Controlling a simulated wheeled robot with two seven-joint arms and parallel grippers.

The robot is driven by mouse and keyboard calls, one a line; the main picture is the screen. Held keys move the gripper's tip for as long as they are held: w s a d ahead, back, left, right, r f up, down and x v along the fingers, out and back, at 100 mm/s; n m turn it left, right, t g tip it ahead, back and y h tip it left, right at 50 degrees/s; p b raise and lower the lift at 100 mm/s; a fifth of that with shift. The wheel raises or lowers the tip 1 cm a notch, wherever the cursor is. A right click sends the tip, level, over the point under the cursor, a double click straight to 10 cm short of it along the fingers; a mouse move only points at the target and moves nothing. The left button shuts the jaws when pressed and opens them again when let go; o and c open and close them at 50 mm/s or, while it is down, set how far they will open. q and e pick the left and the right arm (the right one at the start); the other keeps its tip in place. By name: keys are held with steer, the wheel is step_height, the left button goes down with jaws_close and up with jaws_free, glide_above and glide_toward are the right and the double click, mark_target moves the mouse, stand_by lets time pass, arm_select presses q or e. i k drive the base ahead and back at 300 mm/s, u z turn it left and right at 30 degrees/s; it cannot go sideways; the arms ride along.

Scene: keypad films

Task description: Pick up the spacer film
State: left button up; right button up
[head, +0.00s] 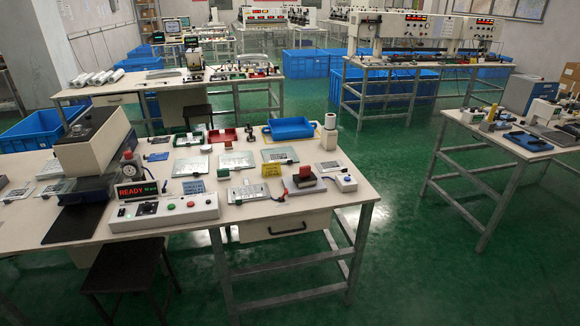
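Several flat, pale film-like sheets lie on the near workbench (290,222) in the head view. One sheet (190,166) lies near the bench's middle. Another sheet (280,155) lies to its right, toward the back. A third sheet (247,194) lies nearer the front, right of the control box. Smaller pieces lie at the bench's left end. I cannot tell which of them is the spacer film. Neither of my grippers is in view.
A press machine (92,140) stands at the left, beside a control box (163,212) with a READY display (137,190). A red tray (222,135) and blue tray (289,128) sit at the back. Green floor (400,270) is open right of the bench, before another table (492,140).

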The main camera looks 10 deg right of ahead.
mark_target(236, 163)
steer(key=z, duration=0.55)
steer(key=i, duration=1.5)
steer(key=u, duration=0.75)
